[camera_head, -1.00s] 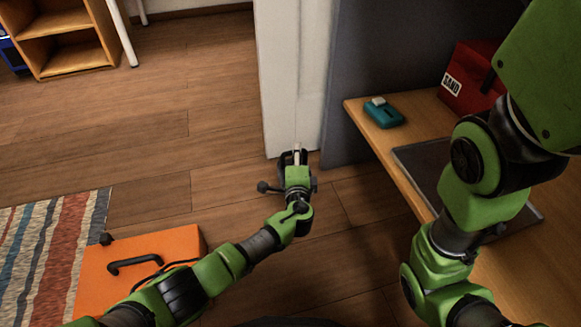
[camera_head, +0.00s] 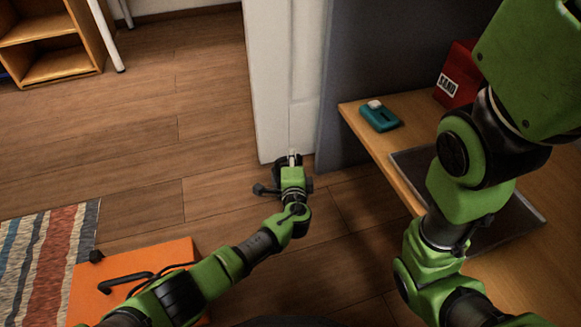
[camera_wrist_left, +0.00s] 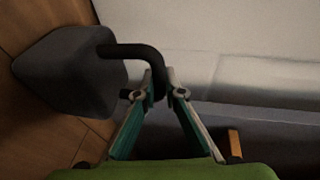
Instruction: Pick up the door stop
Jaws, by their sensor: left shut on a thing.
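The door stop (camera_wrist_left: 68,72) is a dark grey block with a bent black handle (camera_wrist_left: 138,52). In the left wrist view it lies at the upper left, on or close to the wooden floor, beside the white door. My left gripper (camera_wrist_left: 160,84) is shut on the end of the handle; the block itself is to the left of the fingers. In the head view my left gripper (camera_head: 292,160) is low at the foot of the door and hides most of the door stop. Only part of my right arm shows; its gripper is out of view.
The white door (camera_head: 284,90) stands right behind the left gripper. A bench (camera_head: 375,143) with a teal device (camera_head: 380,116), a red box (camera_head: 456,80) and a dark tray (camera_head: 500,215) is at right. An orange case (camera_head: 170,262) and striped rug (camera_head: 45,255) lie at lower left.

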